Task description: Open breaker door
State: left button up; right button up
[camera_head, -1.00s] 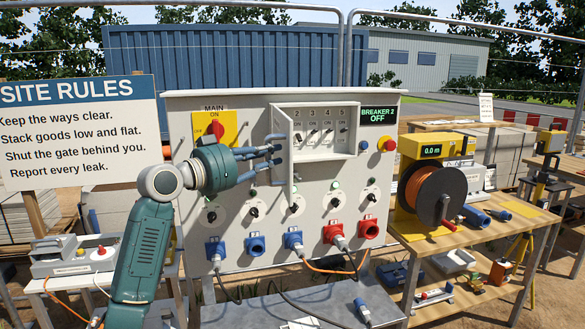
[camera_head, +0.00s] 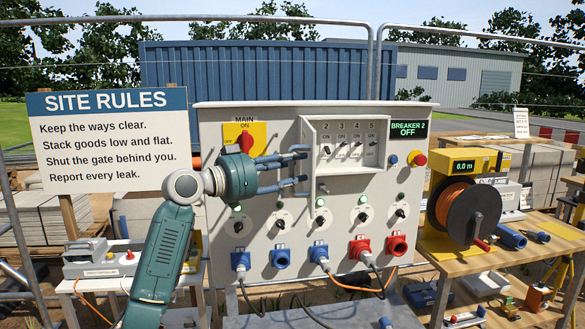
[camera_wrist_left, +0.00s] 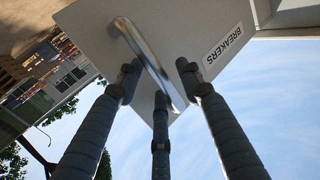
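The breaker door (camera_head: 309,131) is a pale panel on the left side of the breaker recess (camera_head: 345,169). It stands open, nearly edge-on in the head view, and the row of breaker switches (camera_head: 343,150) shows. In the left wrist view the door's outer face (camera_wrist_left: 95,20) carries a BREAKERS label (camera_wrist_left: 222,45) and a metal bar handle (camera_wrist_left: 150,62). My left gripper (camera_head: 303,165) is at the door's outer side. Its three fingers (camera_wrist_left: 158,80) are spread around the handle, with visible gaps; firm contact cannot be told. My right gripper is out of view.
The panel has a red main switch (camera_head: 245,139), a BREAKER 2 OFF display (camera_head: 408,129) and blue and red sockets (camera_head: 396,245) below. A site rules sign (camera_head: 108,140) stands left. A cable reel (camera_head: 468,211) sits on the right bench (camera_head: 455,265).

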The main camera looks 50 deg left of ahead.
pick_arm(q)
jog(key=s+a, duration=0.1)
jog(key=s, duration=1.1)
jog(key=shift+a, duration=0.25)
